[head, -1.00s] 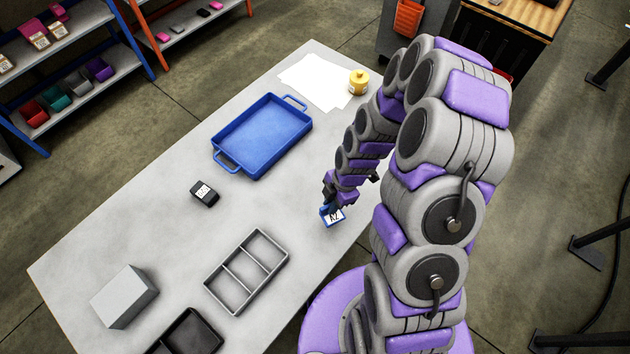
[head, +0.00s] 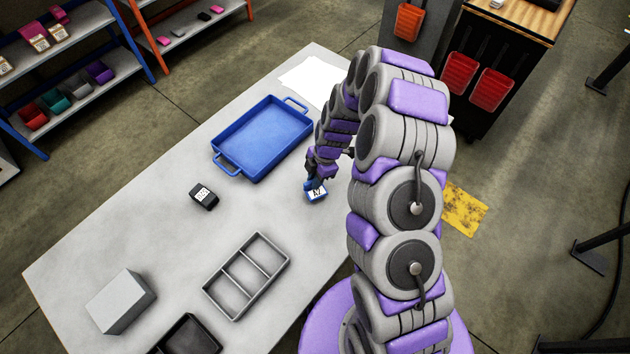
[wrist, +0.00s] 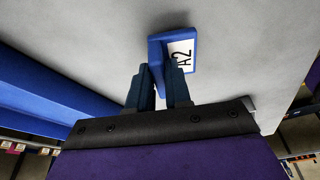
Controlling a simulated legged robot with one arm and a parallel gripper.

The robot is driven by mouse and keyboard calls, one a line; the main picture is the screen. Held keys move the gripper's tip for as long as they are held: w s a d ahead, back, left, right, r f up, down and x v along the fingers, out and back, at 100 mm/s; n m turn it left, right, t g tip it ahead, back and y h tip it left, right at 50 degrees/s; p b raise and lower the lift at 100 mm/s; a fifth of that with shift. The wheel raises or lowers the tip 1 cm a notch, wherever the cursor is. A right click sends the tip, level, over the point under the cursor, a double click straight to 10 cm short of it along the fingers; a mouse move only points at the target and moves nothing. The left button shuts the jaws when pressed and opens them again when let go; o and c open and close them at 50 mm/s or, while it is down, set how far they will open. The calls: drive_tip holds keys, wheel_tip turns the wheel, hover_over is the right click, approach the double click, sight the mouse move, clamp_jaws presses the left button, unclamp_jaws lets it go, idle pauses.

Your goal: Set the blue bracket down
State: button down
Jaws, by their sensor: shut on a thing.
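The blue bracket (head: 315,193) carries a white label reading A2. My gripper (head: 313,184) is shut on it, over the table (head: 130,235), to the right of the blue tray (head: 218,128). In the wrist view the bracket (wrist: 176,52) sits at the tips of my gripper's fingers (wrist: 160,88), with its label facing the camera. I cannot tell whether the bracket touches the table or hangs just above it.
A small black labelled block (head: 204,196), a grey three-part tray (head: 246,275), a grey box (head: 120,300) and a black bin (head: 187,336) stand on the table. A white sheet (head: 312,80) lies at the far end.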

drive_tip(key=shift+a+f, duration=0.1)
drive_tip(key=shift+f, duration=0.6)
drive_tip(key=shift+f, duration=0.1)
drive_tip(key=c, duration=1.1)
unclamp_jaws()
drive_tip(key=shift+o, duration=0.2)
drive_tip(key=p+v, duration=0.1)
drive_tip(key=v, duration=1.1)
drive_tip(key=shift+r+p, duration=0.25)
drive_tip(key=shift+p, duration=0.05)
wheel_tip(320, 180, up, 7)
drive_tip(key=m, duration=0.3)
hover_over(322, 192)
drive_tip(key=s+d+r+m, duration=0.1)
drive_tip(key=s+r+m, duration=0.4)
drive_tip(key=s+r, duration=0.35)
drive_tip(key=s+d+r+m+h, duration=0.1)
drive_tip(key=s+d+r+m, duration=0.1)
drive_tip(key=s+m, duration=0.3)
drive_tip(key=s+d+r+m+h, duration=0.1)
drive_tip(key=s+d+r+m, duration=0.1)
drive_tip(key=s, duration=0.7)
drive_tip(key=s+d+r+m+h, duration=0.1)
drive_tip(key=s+d+r+m, duration=0.1)
drive_tip(key=s+r+m, duration=0.2)
drive_tip(key=s+m, duration=0.3)
drive_tip(key=shift+d+m+g, duration=0.25)
drive_tip(key=shift+m+g, duration=0.05)
